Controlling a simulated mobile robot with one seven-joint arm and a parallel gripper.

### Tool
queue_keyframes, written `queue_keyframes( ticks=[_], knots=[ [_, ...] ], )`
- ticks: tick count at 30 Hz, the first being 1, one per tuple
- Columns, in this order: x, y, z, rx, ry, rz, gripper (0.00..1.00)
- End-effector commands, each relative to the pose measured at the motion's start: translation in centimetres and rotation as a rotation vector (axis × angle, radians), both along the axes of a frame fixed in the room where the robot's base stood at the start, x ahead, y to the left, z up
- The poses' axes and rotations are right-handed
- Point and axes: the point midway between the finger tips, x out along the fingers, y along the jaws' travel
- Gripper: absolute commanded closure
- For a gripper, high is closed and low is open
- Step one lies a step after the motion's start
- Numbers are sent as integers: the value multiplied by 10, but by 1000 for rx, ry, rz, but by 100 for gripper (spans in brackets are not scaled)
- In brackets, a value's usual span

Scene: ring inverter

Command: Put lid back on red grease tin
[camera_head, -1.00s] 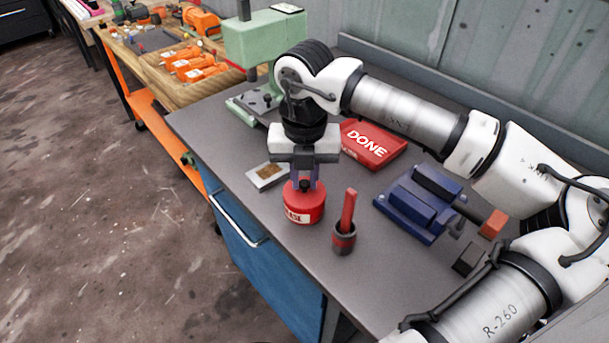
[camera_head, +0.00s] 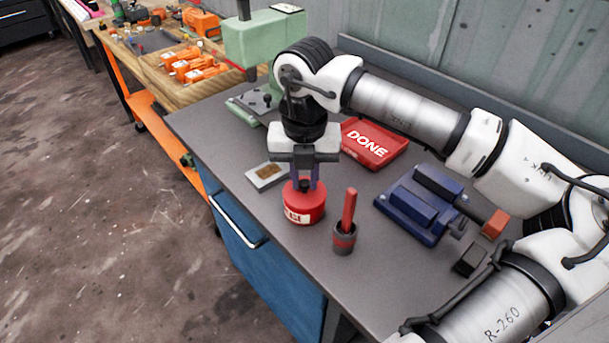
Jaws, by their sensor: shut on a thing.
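The red grease tin (camera_head: 303,208) stands upright on the grey bench top, with a pale label on its side. Its red lid (camera_head: 292,188) sits at the top of the tin, with a dark knob between my fingers. My gripper (camera_head: 304,187) points straight down over the tin and is shut on the lid's knob. The lid looks level and in line with the tin. From this view I cannot tell whether the lid is fully seated.
A dark cup with a red stick (camera_head: 345,238) stands close right of the tin. A red DONE tray (camera_head: 374,145) and a blue vise (camera_head: 420,205) are farther back and right. The bench's front left is clear.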

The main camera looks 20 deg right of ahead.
Motion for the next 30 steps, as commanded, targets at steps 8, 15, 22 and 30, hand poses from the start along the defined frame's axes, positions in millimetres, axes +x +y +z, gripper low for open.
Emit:
queue_keyframes(
  ticks=[8,15,22,30],
  knots=[
    [0,0,0,0,0,0,100],
    [0,0,0,0,0,0,56],
    [0,0,0,0,1,0,50],
    [0,0,0,0,1,0,34]
  ],
)
